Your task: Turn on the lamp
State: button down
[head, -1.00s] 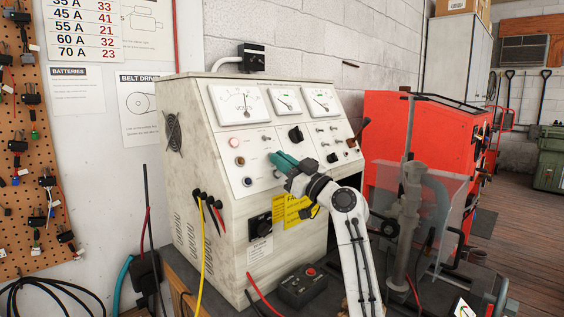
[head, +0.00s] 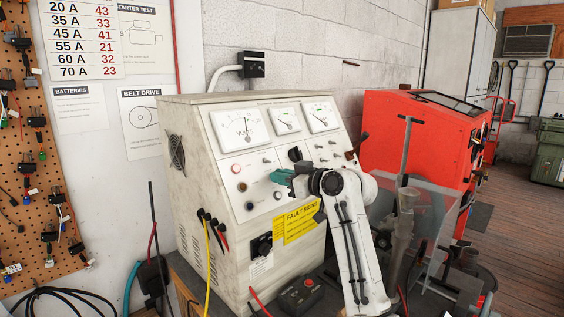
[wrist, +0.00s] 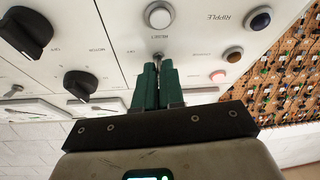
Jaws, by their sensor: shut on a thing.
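The tester's sloped white panel (head: 258,152) carries a column of small toggle switches. To the left sit three round lamp-like parts: pinkish (head: 236,168), amber-brown (head: 242,187) and blue (head: 249,206). I cannot tell whether any is lit, nor read the label at the gripped switch.
Black rotary knobs (wrist: 80,84) and other switches are close to my gripper on the panel. A red cabinet (head: 405,140) stands behind on the right. A clear shield (head: 425,205) and a small black control box (head: 300,294) are near my arm.

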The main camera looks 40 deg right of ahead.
jog(key=r+g+p, duration=0.1)
jog(key=p, duration=0.1)
jog(key=g+p, duration=0.2)
jog(key=p, duration=0.1)
jog(key=shift+w+r, duration=0.25)
jog(key=shift+r, duration=0.1)
jog(key=shift+w+g+p, duration=0.15)
jog(key=shift+g+p, duration=0.55)
jog(key=shift+p, duration=0.3)
jog(key=shift+f, duration=0.1)
jog(key=c, duration=1.2)
grip_release()
jog(key=shift+c, duration=0.2)
jog(key=b+v, duration=0.2)
jog(key=v, duration=0.8)
jog(key=shift+s+r+b, duration=0.25)
jog(key=shift+r+b, duration=0.05)
jog(key=shift+b, duration=0.05)
jog(key=shift+a, duration=0.1)
